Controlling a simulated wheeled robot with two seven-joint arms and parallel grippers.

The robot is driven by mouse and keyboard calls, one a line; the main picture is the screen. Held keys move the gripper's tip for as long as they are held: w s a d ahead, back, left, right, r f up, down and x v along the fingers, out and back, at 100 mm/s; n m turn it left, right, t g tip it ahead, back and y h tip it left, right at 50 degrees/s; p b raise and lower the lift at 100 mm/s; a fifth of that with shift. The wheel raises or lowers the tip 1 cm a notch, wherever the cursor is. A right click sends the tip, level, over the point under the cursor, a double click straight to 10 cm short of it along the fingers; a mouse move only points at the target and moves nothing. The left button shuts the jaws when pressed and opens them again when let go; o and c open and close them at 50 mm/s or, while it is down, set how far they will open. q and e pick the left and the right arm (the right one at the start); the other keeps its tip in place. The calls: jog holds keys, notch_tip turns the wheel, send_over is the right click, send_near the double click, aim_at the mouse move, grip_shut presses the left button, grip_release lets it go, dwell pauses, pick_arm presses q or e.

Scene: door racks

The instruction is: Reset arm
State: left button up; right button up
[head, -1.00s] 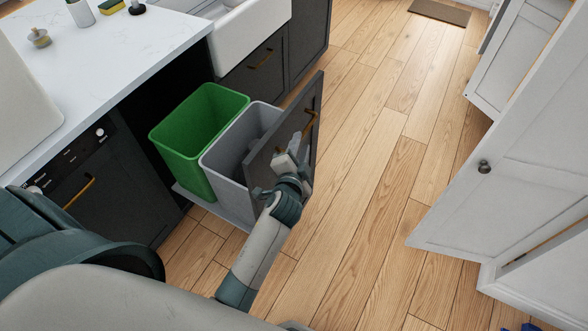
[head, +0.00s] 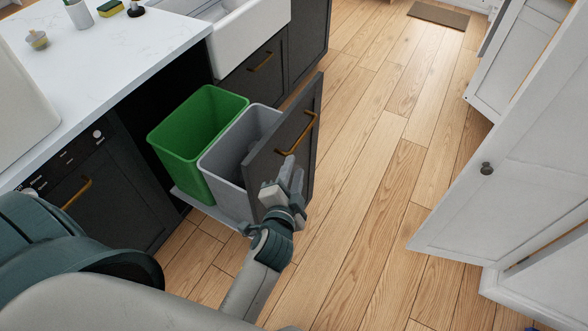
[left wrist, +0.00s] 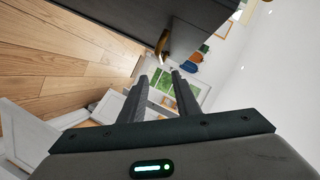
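My left gripper (head: 291,178) is in front of the pulled-out bin drawer's dark front panel (head: 268,170), below and apart from its brass handle (head: 297,135). In the left wrist view its two fingers (left wrist: 162,95) stand apart with nothing between them. The brass handle (left wrist: 161,43) shows there above the fingers, on the dark panel. The left forearm comes up from the bottom of the head view. My right gripper is in neither view.
The open drawer holds a green bin (head: 196,150) and a grey bin (head: 225,165). A white counter (head: 110,55) and sink (head: 245,35) lie behind. A white cabinet door (head: 510,165) stands open at right. The wood floor (head: 375,180) between is clear.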

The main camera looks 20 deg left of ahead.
pick_arm(q)
jog(key=s+d+f+g+h, duration=0.15)
jog(key=s+f, duration=0.25)
jog(key=f, duration=0.7)
jog(key=s+d+f+n+g+h, duration=0.1)
jog(key=s+d+f+g, duration=0.15)
jog(key=f, duration=0.95)
jog(key=s+d+f+g+h, duration=0.2)
jog(key=s+f, duration=0.2)
jog(key=f, duration=0.7)
jog(key=s+a+f+n+g, duration=0.2)
jog(key=s+a+f+g, duration=0.1)
jog(key=s+f, duration=0.7)
jog(key=s+a+f+n+g, duration=0.3)
jog(key=s+f, duration=0.8)
jog(key=s, duration=0.8)
jog(key=shift+s+a, duration=0.2)
jog(key=shift+a, duration=0.6)
jog(key=shift+f, duration=0.1)
